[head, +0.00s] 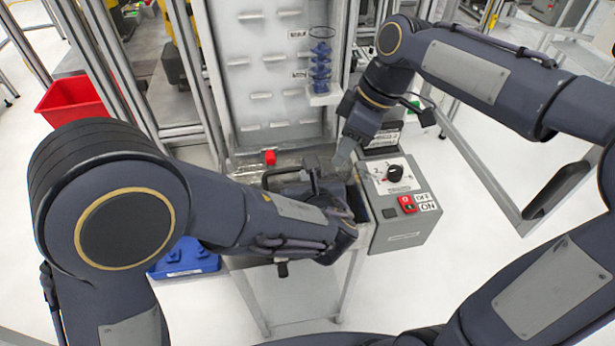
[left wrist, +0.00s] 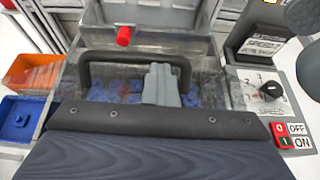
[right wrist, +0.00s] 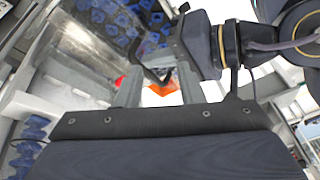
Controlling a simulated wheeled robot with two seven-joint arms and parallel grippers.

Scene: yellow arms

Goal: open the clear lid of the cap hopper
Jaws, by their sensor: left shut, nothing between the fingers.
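The cap hopper (left wrist: 222,62) is under my left gripper, with blue caps visible inside it. Its black bar handle (left wrist: 84,70) runs across the clear lid; it also shows in the head view (head: 266,177). The lid's exact angle is hard to tell. My left gripper (left wrist: 160,85) is shut and empty, its grey fingers overlapping the right part of the handle in the picture; contact cannot be told. My right gripper (right wrist: 158,85) is open and empty, above the hopper's right side; it also shows in the head view (head: 342,158). My left arm hides much of the hopper.
A grey control box (head: 405,235) with a black dial and red switch stands right of the hopper. A red knob (left wrist: 123,36) is behind the handle. A blue bin (head: 185,262) and an orange bin (left wrist: 32,72) are on the left. A tall white panel stands behind.

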